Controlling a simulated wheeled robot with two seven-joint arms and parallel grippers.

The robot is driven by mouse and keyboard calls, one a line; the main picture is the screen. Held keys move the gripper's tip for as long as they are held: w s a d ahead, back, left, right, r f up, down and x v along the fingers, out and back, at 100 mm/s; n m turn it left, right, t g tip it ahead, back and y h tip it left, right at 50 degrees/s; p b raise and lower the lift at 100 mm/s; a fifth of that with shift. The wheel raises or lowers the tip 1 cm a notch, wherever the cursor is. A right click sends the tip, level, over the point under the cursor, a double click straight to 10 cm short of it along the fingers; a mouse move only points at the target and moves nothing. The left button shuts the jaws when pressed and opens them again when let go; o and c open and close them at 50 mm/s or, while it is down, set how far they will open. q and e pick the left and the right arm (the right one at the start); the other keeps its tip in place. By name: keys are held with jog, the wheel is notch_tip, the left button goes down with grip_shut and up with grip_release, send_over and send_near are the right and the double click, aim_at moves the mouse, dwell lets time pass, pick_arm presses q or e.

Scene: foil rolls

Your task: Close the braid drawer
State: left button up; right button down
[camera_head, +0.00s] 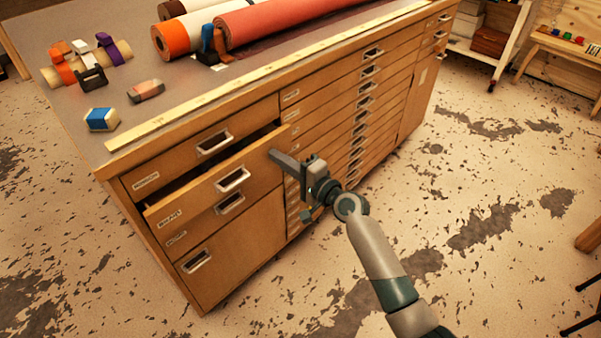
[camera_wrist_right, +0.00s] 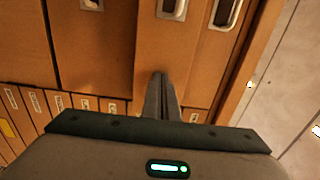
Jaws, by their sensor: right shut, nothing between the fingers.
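The braid drawer (camera_head: 215,187) appears to be the second one down in the left column of the wooden cabinet. It stands partly pulled out, with a dark gap above its front; its label is too small to read surely. Its metal handle (camera_head: 232,180) is near the middle of the front. My right gripper (camera_head: 272,154) is shut and empty, its fingertips at the right end of that front. I cannot tell whether they touch it. In the right wrist view the closed fingers (camera_wrist_right: 160,80) point at wooden drawer fronts. My left gripper is not in view.
The top drawer (camera_head: 205,148) and the bottom drawer (camera_head: 205,262) look closed. Shallow drawers (camera_head: 365,95) fill the right side. Foil rolls (camera_head: 280,22), a blue-and-white block (camera_head: 101,119) and a long ruler (camera_head: 235,82) lie on top. The floor (camera_head: 500,190) right of the cabinet is clear.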

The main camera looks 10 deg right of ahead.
aim_at(267, 148)
jog(key=x, duration=0.4)
jog(key=shift+w+a+b, duration=0.1)
jog(key=shift+b, duration=0.25)
jog(key=shift+w+a, duration=0.15)
jog(key=shift+w, duration=0.1)
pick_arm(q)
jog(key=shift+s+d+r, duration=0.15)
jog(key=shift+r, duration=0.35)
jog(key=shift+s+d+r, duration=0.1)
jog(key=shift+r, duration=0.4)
pick_arm(e)
jog(key=shift+r, duration=0.25)
jog(key=shift+r, duration=0.15)
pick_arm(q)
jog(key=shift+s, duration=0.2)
